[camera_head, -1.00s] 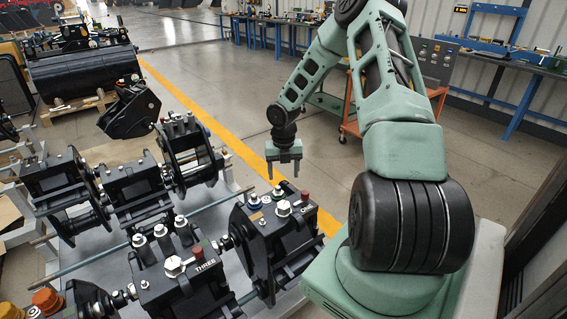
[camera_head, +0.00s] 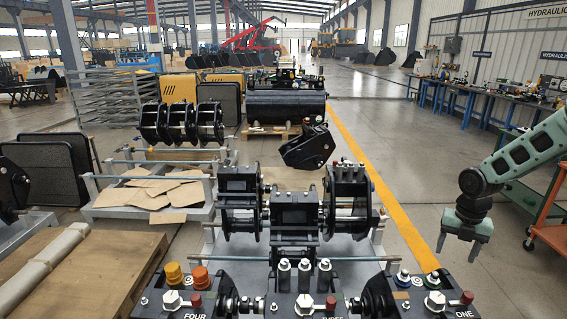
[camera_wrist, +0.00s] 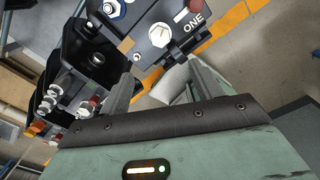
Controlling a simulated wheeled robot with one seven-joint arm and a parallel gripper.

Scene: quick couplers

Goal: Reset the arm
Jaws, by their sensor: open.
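My gripper (camera_head: 458,246) hangs pointing down at the right of the head view, over the grey floor beside the yellow line. Its two fingers are apart with nothing between them. In the wrist view my gripper (camera_wrist: 160,85) also shows open and empty. The black coupler marked ONE (camera_head: 447,303) stands at the bottom right of the head view, in front of and to the left of my gripper. It also shows in the wrist view (camera_wrist: 165,30) beyond the fingertips. Couplers marked THREE (camera_head: 305,303) and FOUR (camera_head: 190,303) stand to its left.
More black couplers (camera_head: 295,210) sit on a grey rack behind the front row. An orange cart (camera_head: 545,232) stands close to the right of my gripper. Blue workbenches (camera_head: 480,95) line the right wall. The floor (camera_head: 400,150) between is clear.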

